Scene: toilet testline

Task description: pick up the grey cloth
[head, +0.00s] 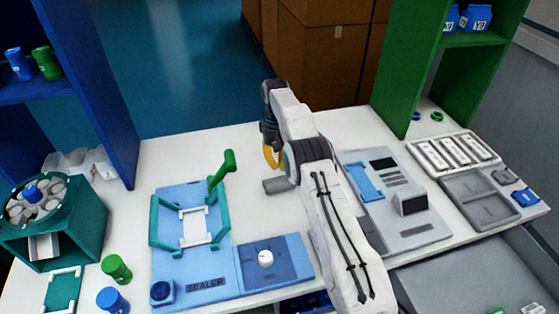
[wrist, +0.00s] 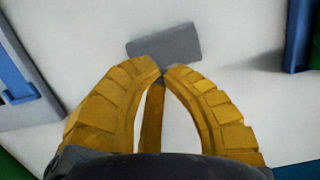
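The grey cloth (head: 277,186) is a small flat rectangle on the white table, just below my gripper (head: 271,164) in the head view. The cloth also shows in the wrist view (wrist: 165,42), beyond the fingertips. My gripper in the wrist view (wrist: 162,72) has yellow curved fingers whose tips come together, with nothing seen between them. The tips overlap the cloth's near edge in that picture. I cannot tell whether they touch it. My arm hides part of the table to the right of the cloth.
A blue sealer station (head: 180,272) with a green-handled frame stands left of the cloth. A grey device panel (head: 410,228) and grey trays (head: 470,190) lie to the right. A blue shelf (head: 95,95) and a green shelf (head: 418,70) rise at the sides. White table surface surrounds the cloth.

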